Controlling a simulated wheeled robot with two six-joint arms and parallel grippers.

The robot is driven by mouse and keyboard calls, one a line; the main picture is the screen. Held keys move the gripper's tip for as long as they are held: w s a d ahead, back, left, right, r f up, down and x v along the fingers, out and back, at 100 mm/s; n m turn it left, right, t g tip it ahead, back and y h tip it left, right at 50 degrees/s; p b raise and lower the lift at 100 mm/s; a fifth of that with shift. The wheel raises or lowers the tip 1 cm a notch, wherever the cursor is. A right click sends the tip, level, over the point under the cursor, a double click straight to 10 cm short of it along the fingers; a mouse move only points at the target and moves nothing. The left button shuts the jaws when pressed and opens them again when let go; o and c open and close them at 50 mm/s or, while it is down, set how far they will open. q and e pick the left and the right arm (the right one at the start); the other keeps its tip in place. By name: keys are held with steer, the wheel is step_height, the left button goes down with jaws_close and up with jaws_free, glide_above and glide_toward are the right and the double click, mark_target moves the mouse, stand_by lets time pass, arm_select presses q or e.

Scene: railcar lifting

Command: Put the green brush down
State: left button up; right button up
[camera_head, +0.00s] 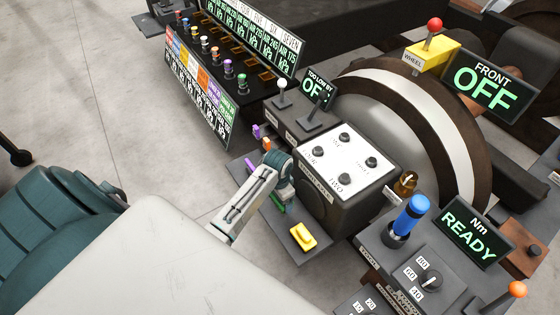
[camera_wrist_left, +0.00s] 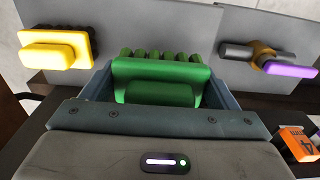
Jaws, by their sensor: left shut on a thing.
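The green brush (camera_wrist_left: 158,82) sits between the two fingers of my left gripper (camera_wrist_left: 156,95) in the left wrist view. The gripper is shut on it, with its bristles pointing away from the wrist. In the head view the left gripper (camera_head: 279,187) is low over the grey shelf (camera_head: 318,256), and a bit of the green brush (camera_head: 278,205) shows beside it. I cannot tell whether the bristles touch the shelf. My right gripper is not in view.
A yellow brush (camera_head: 302,237) lies near the shelf's front end. A purple-handled tool (camera_head: 257,131) is at its far end, and an orange block (camera_wrist_left: 299,144) is nearby. The white-topped knob box (camera_head: 345,160) stands close to the right of my gripper.

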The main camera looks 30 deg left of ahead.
mark_target(280, 206)
arm_select(q)
steer(key=shift+f, duration=2.8)
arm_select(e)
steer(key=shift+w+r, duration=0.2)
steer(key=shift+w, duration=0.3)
arm_select(q)
steer(key=shift+f, duration=0.15)
steer(key=o, duration=1.2)
steer(key=r, duration=1.1)
steer(key=shift+s+a, duration=0.1)
steer(key=shift+s, duration=0.1)
steer(key=shift+r, duration=0.65)
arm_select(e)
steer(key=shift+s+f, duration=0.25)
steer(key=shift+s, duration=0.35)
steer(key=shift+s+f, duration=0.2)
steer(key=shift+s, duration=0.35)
arm_select(q)
steer(key=shift+s, duration=0.15)
